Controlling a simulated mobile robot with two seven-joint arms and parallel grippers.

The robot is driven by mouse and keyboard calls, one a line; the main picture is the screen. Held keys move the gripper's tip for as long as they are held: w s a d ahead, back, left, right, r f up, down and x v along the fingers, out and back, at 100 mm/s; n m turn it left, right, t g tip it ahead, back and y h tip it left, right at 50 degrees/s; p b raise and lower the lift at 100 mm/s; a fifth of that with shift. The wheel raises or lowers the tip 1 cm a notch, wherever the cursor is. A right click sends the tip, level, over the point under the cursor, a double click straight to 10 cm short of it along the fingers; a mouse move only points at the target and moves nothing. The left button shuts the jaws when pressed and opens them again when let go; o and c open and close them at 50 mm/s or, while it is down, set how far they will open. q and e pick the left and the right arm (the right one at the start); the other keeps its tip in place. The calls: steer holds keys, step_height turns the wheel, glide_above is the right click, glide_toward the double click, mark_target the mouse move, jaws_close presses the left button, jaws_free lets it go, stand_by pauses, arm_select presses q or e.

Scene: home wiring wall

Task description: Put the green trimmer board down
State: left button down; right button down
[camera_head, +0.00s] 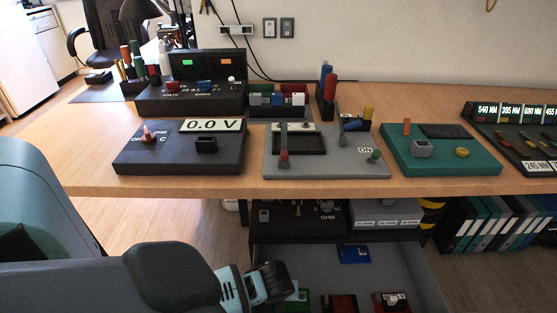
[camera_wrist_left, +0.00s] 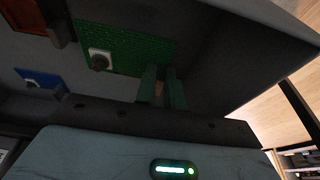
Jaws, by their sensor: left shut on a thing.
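The green trimmer board (camera_wrist_left: 125,45) carries a small white trimmer with a dark knob (camera_wrist_left: 99,60). My left gripper (camera_wrist_left: 164,75) is shut on the edge of this board. In the head view the left gripper (camera_head: 278,285) is low over the open grey drawer under the bench, and only part of the green board (camera_head: 298,295) shows beside it. Whether the board touches the drawer floor cannot be told. My right gripper is not in view.
In the drawer (camera_head: 430,292) lie a blue board (camera_head: 354,254) and two red boards (camera_head: 338,304) (camera_head: 392,302). The wooden bench (camera_head: 215,187) overhangs the drawer's back, with a dark shelf unit (camera_head: 285,236) below it. Binders (camera_head: 490,225) stand to the right.

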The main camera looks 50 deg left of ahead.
arm_select(q)
step_height(320, 180, down, 5)
steer(key=shift+r+b, duration=0.1)
steer(key=shift+b, duration=1.05)
